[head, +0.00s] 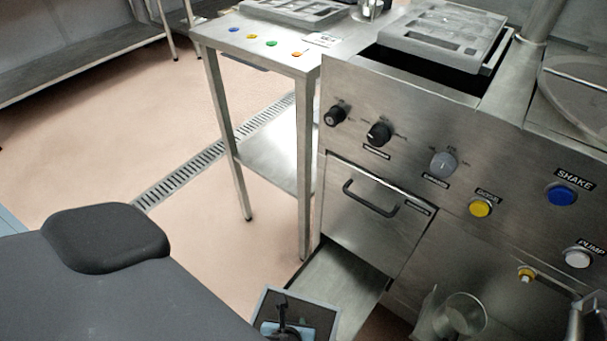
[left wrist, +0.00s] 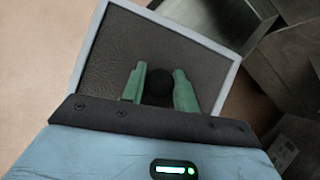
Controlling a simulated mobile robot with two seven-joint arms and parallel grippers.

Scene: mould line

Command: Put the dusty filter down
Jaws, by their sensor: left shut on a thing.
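The dusty filter (head: 316,314) is a flat dark mesh panel with a light grey frame, low in the head view at the bottom edge. In the left wrist view the filter (left wrist: 112,52) fills the upper middle, its mesh brownish and dull. My left gripper (left wrist: 159,88) has its green fingers shut on either side of the filter's round black knob. In the head view the left gripper (head: 285,330) is partly cut off by the bottom edge. The filter is held up in front of the machine. My right gripper is not in view.
The steel machine (head: 400,100) has knobs, buttons and a handled door (head: 375,205). A flat steel surface (head: 335,290) juts out low below that door. A glass jug (head: 460,318) stands at the lower right. A steel side table (head: 270,28) holds coloured dots and a mould. The pink floor is clear.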

